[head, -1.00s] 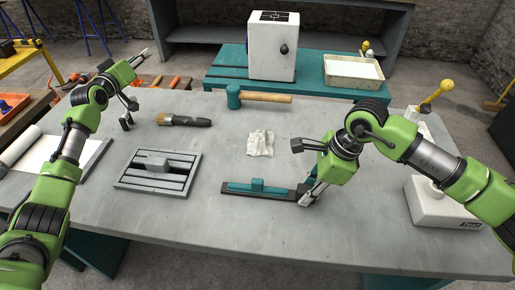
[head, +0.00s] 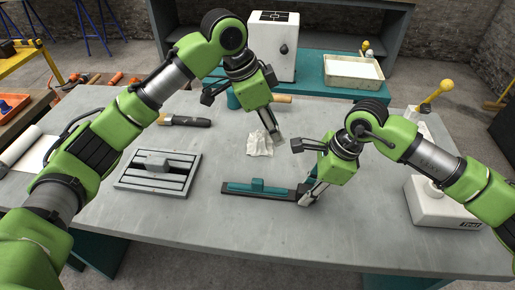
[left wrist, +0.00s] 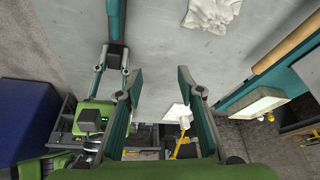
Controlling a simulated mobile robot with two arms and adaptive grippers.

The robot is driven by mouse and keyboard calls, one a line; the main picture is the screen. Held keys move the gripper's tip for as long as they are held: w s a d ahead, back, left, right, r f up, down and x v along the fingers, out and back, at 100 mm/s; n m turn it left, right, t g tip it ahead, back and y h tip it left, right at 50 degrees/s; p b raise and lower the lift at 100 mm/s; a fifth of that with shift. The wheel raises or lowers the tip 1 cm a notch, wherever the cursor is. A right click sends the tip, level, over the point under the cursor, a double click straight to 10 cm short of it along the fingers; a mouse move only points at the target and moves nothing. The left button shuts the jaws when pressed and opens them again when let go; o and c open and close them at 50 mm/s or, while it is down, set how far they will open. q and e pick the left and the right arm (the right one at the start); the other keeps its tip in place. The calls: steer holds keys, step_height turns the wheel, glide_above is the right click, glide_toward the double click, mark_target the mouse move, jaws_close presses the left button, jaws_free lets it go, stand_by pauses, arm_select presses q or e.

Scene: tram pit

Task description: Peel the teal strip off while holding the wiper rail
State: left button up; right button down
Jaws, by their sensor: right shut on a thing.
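The wiper rail (head: 283,194) is a dark bar lying flat near the front middle of the table. The teal strip (head: 235,187) runs along it, with a raised teal block (head: 257,184) near its middle. My right gripper (head: 303,193) is shut on the rail's right end. My left gripper (head: 276,141) is in the air near the white cloth, beyond the rail and apart from it. In the left wrist view its fingers (left wrist: 160,75) are spread with nothing between them. The rail (left wrist: 117,22) and my right gripper (left wrist: 115,58) show at upper left there.
A crumpled white cloth (head: 259,146) lies behind the rail. A grey slotted plate (head: 158,171) lies to the left, with a brush (head: 184,121) behind it. A white block with a yellow-knobbed lever (head: 437,205) stands at right. The table in front of the rail is clear.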

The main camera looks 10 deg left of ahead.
mark_target(258, 180)
arm_select(q)
steer(key=s+a+m+g+y, duration=0.2)
steer(key=s+a+m+y, duration=0.15)
steer(key=s, duration=0.45)
steer(key=shift+y, duration=0.25)
steer(key=f, duration=0.8)
steer(key=d+f, duration=0.1)
steer(key=f, duration=0.3)
steer(key=shift+w+f, duration=0.2)
jaws_close()
